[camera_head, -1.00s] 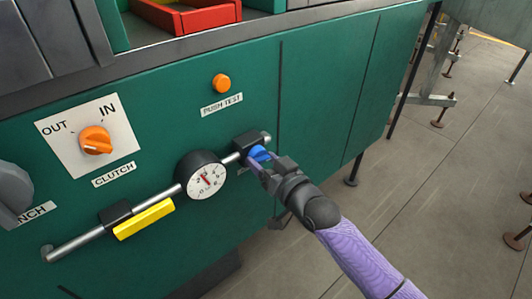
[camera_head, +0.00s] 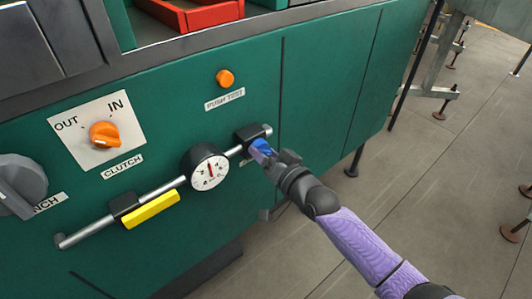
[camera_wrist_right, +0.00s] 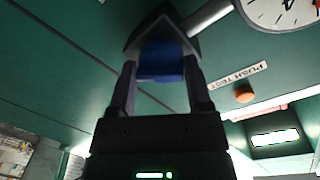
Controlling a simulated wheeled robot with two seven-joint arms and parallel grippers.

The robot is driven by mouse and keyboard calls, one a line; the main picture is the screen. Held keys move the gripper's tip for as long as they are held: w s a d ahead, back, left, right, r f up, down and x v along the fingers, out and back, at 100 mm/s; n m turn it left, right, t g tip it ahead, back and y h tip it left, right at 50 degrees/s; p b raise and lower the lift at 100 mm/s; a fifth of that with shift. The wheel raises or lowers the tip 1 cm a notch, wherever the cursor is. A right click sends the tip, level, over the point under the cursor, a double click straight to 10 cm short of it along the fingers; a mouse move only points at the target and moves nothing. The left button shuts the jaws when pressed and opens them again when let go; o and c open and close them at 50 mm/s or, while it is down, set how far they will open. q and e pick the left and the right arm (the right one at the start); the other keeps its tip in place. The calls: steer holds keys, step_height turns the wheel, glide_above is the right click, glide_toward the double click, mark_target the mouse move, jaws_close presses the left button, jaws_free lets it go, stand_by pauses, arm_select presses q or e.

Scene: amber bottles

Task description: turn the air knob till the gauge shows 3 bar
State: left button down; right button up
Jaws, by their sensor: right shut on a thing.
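The blue air knob (camera_head: 261,147) sits on a dark block at the right end of the pipe on the green panel. My right gripper (camera_head: 268,155) is shut on it, and the right wrist view shows the blue knob (camera_wrist_right: 161,62) between the two fingers (camera_wrist_right: 160,85). The round white gauge (camera_head: 209,172) is just left of the knob; its red needle points about straight up. Its numbers are too small to read surely. In the right wrist view only part of the gauge (camera_wrist_right: 285,10) shows, at the top right. My left gripper is not in view.
A yellow lever (camera_head: 151,209) lies along the pipe (camera_head: 80,234) on the left. An orange clutch knob (camera_head: 104,135) and an orange push button (camera_head: 225,78) are above. A grey knob (camera_head: 22,183) is at the left edge. Open floor (camera_head: 420,210) is at right.

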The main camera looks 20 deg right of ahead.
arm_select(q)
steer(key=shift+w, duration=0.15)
arm_select(e)
steer(key=o, duration=1.1)
steer(key=shift+a, duration=0.1)
steer(key=shift+c, duration=0.2)
steer(key=shift+o, duration=0.9)
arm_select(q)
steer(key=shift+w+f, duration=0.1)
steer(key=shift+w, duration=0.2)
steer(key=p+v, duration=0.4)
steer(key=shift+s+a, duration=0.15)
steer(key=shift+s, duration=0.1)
arm_select(e)
steer(key=v, duration=1)
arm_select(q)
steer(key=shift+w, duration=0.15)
